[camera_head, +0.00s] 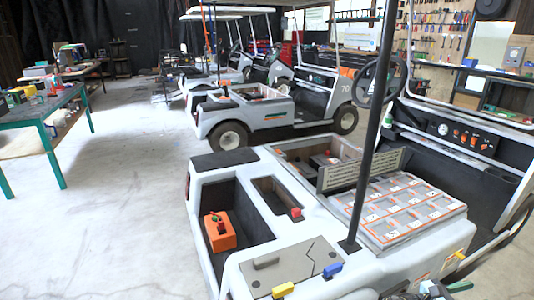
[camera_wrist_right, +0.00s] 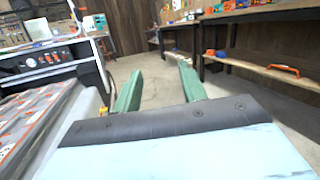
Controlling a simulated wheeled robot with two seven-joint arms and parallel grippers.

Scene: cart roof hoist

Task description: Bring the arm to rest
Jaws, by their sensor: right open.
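My right gripper (camera_wrist_right: 159,66) shows in the right wrist view as two green fingers set well apart, open. Nothing is between them; bare concrete floor shows through the gap. The pale blue body of the gripper fills the bottom of that view. The near white cart (camera_head: 207,265) stands in the front of the head view, and its grey grid panel (camera_head: 398,212) also shows at the left edge of the wrist view (camera_wrist_right: 35,115). A small pale and green part at the bottom right of the head view may be mine. My left gripper is not in view.
An orange box (camera_head: 219,238) sits in the near cart's left well. A dark roof post (camera_head: 372,130) rises from the cart. More carts (camera_head: 262,113) stand behind. A green table (camera_head: 40,112) is at left. Open floor (camera_head: 130,170) lies between. Workbenches (camera_wrist_right: 275,70) line the wrist view's right.

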